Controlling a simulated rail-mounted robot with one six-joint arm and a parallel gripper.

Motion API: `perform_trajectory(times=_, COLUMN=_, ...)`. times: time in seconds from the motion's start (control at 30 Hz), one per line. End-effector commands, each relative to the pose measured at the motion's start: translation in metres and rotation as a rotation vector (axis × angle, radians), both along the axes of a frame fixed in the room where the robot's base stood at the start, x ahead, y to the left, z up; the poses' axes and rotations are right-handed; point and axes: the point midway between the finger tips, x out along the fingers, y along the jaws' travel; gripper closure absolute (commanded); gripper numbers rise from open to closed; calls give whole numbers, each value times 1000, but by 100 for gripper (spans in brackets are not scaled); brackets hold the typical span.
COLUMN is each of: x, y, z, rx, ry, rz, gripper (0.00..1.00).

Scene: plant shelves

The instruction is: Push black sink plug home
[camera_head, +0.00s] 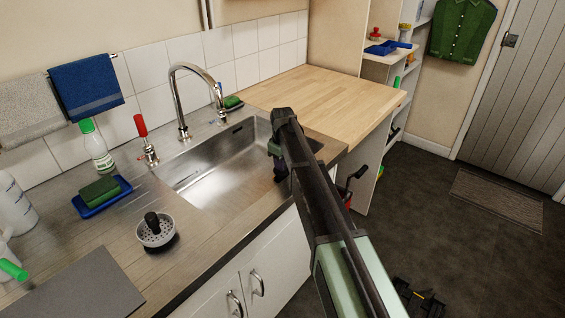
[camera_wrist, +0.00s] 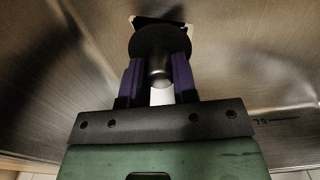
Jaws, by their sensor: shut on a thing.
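My gripper (camera_head: 278,160) reaches over the right end of the steel sink basin (camera_head: 215,165), pointing down. In the wrist view, its two purple fingers (camera_wrist: 157,80) are shut on the black sink plug (camera_wrist: 160,42), a dark round disc with a short rounded stem between the fingers. Beyond the disc, a dark patch with pale corners shows against the brushed steel; I cannot tell whether it is the drain opening or whether the plug touches it. In the head view, the arm and gripper hide the plug.
A curved tap (camera_head: 180,100) rises behind the basin. A strainer with a black knob (camera_head: 156,231), a sponge in a blue tray (camera_head: 101,193) and a bottle (camera_head: 97,148) stand on the left counter. The wooden worktop (camera_head: 320,95) to the right is clear.

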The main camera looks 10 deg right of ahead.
Motion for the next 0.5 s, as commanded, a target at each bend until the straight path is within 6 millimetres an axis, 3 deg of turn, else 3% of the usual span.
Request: perform_trajectory(times=0.5, x=0, y=0, z=-6, rx=0, ry=0, rz=0, gripper=100)
